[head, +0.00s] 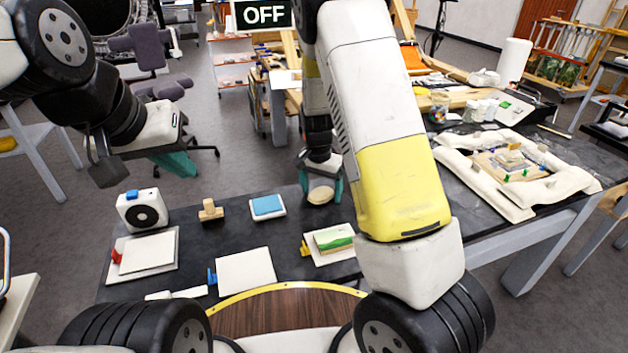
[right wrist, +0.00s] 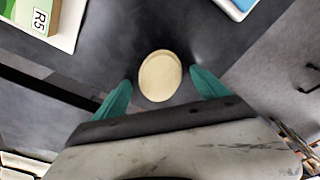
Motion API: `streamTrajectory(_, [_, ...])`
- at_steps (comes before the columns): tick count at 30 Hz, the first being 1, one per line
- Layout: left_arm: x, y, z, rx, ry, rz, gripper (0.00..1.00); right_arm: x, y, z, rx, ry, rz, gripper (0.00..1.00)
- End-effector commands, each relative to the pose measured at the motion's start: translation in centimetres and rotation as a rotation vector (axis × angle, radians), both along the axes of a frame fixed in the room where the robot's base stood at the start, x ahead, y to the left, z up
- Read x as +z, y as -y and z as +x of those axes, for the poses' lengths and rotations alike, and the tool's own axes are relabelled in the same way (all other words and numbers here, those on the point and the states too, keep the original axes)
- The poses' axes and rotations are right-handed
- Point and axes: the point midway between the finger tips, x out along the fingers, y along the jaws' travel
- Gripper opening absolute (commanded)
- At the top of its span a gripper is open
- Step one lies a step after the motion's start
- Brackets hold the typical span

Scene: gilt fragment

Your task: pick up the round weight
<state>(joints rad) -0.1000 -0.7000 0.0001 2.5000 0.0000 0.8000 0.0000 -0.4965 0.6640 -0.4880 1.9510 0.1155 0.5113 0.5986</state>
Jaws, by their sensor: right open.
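The round weight looks like a pale beige disc (head: 320,195) lying flat on the dark table. In the right wrist view the disc (right wrist: 160,76) lies between and just beyond the teal fingertips. My right gripper (head: 322,184) is open and points down over the disc, one finger on each side; it also shows in the right wrist view (right wrist: 160,84). I cannot tell the exact height gap. My left gripper (head: 176,163) hangs empty-looking to the left, beyond the table's far edge, its fingers seen too edge-on to judge.
A blue pad (head: 267,205) and a wooden stamp-like block (head: 210,211) lie left of the disc. A green-topped block (head: 334,238) on a white plate is nearer me. A white device (head: 142,209) stands at the left. The far table edge is close behind the disc.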

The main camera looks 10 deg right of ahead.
Motion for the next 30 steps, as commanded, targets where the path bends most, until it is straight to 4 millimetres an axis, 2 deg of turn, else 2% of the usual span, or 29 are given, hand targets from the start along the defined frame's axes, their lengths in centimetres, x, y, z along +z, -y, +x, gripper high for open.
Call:
streamTrajectory(2, [0.0,0.0,0.0,0.0,0.0,0.0,0.0,0.0,0.0,0.0,0.0,0.0,0.0,0.84])
streamTrajectory(3, [0.0,0.0,0.0,0.0,0.0,0.0,0.0,0.0,0.0,0.0,0.0,0.0,0.0,0.8])
streamTrajectory(15, [0.0,0.0,0.0,0.0,0.0,0.0,0.0,0.1,0.0,0.0,0.001,0.0,0.0,0.01])
streamTrajectory(25, [0.0,0.0,0.0,0.0,0.0,0.0,0.0,0.4,0.0,0.1,0.001,0.003,0.0,0.01])
streamTrajectory(30, [0.0,0.0,0.0,0.0,0.0,0.0,0.0,1.8,-0.1,0.1,0.002,0.003,0.001,0.01])
